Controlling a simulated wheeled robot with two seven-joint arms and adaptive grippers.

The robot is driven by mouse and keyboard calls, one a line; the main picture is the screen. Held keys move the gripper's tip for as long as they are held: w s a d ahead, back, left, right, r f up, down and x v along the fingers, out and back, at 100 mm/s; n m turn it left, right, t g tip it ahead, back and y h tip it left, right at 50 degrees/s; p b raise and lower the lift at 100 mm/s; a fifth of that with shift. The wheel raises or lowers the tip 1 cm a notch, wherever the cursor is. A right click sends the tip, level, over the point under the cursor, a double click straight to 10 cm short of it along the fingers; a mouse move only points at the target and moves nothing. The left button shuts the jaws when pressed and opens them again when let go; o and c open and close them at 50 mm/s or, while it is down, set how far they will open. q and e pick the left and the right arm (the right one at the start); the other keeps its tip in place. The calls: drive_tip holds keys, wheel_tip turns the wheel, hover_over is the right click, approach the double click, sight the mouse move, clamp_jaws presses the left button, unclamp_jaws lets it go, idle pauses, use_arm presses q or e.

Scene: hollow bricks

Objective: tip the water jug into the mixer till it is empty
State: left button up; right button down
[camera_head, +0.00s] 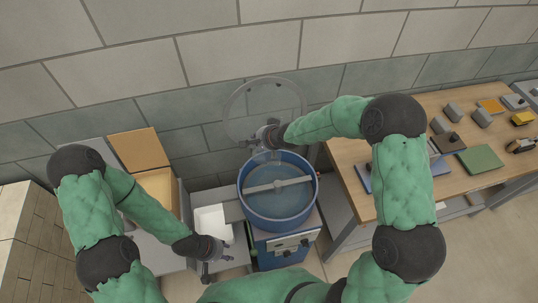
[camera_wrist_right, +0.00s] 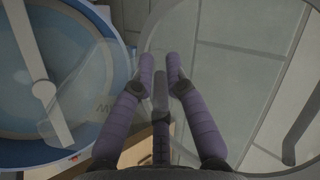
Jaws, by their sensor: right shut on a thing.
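The mixer is a blue round drum (camera_head: 279,201) with a grey paddle bar across it; it also shows at the left of the right wrist view (camera_wrist_right: 57,133). Its clear round lid (camera_head: 233,108) stands raised behind the drum.
A wooden bench (camera_head: 350,185) at the right holds several small blocks, a green plate (camera_head: 481,159) and tools. An open cardboard box (camera_head: 158,185) stands at the left, beside stacked pale bricks (camera_head: 30,240). A block wall closes the back.

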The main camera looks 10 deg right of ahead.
drive_tip(key=shift+w+a+f+g+h+b, duration=0.2)
drive_tip(key=shift+f+g+h+b, duration=0.1)
drive_tip(key=shift+g+b, duration=0.25)
drive_tip(key=shift+w+f+g+b, duration=0.2)
drive_tip(key=shift+g+b, duration=0.15)
drive_tip(key=shift+b, duration=0.9)
drive_tip(key=shift+a+r+g+h+p, duration=0.1)
drive_tip(key=shift+g+h+p, duration=0.25)
drive_tip(key=shift+g+h, duration=0.05)
drive_tip(key=shift+w, duration=0.15)
drive_tip(key=g+h+p, duration=0.1)
drive_tip(key=g+p, duration=0.1)
drive_tip(key=shift+f+h+p, duration=0.3)
drive_tip(key=shift+f+h, duration=0.1)
drive_tip(key=shift+f+g+h+p, duration=0.3)
drive_tip(key=shift+g+p, duration=0.2)
drive_tip(key=shift+g, duration=0.3)
drive_tip(key=shift+s+f+g+h, duration=0.2)
drive_tip(key=shift+s+g+h, duration=0.1)
drive_tip(key=shift+g, duration=0.1)
